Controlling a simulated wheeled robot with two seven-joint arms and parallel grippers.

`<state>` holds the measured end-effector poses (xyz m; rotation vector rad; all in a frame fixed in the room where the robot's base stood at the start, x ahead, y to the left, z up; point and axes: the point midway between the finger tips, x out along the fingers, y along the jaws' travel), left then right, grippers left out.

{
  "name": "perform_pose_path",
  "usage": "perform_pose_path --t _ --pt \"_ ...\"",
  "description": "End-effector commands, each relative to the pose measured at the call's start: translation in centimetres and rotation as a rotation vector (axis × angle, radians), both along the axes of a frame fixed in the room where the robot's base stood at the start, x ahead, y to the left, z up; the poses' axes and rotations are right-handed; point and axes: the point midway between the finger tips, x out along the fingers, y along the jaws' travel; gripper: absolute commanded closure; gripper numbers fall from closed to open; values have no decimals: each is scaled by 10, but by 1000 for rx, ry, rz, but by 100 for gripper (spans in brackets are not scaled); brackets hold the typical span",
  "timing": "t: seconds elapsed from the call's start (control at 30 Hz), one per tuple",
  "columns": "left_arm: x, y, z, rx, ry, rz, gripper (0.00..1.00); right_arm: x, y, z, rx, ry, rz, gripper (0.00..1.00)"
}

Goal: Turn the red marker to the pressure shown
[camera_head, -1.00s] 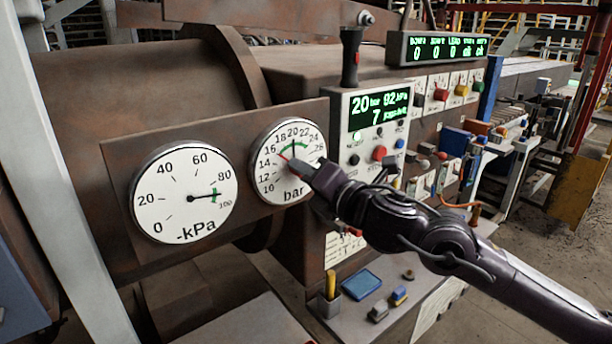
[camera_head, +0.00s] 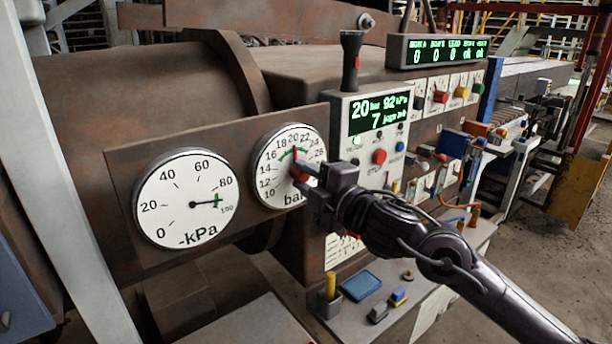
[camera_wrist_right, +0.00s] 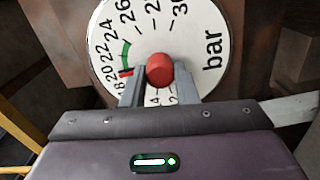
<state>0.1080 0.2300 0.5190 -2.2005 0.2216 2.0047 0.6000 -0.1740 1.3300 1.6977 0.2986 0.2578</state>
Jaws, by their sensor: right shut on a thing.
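The bar gauge (camera_head: 267,183) is a round white dial with a green arc near its top. Its red marker has a round red knob (camera_head: 299,174) at the dial's centre. In the head view the red pointer stands nearly upright, close to the 20. The wrist view shows the knob (camera_wrist_right: 160,69) and the red tip beside the 20 mark. My right gripper (camera_head: 306,179) is shut on the knob, one finger on each side, also in the wrist view (camera_wrist_right: 160,82). The display (camera_head: 378,112) reads 20 bar, 92 kPa and a 7 line. My left gripper is out of view.
A kPa gauge (camera_head: 160,215) sits left on the same brown plate (camera_head: 125,165), its needle at a green mark. A panel with a red button (camera_head: 379,157) and a black-handled lever (camera_head: 351,60) stands close beside my right gripper. A shelf below holds small items.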

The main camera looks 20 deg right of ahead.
Motion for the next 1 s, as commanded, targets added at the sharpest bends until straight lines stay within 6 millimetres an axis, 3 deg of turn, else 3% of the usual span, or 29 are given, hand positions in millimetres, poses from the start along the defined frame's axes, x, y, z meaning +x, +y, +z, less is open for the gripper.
perform_pose_path --t 0.63,0.67,0.8,1.0 --pt "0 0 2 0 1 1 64 0 0 -1 47 20 -1 96" --pt "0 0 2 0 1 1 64 0 0 -1 46 20 -1 71" --pt "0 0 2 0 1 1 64 0 0 -1 46 19 0 52" --pt "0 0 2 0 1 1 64 0 0 0 47 18 0 51"
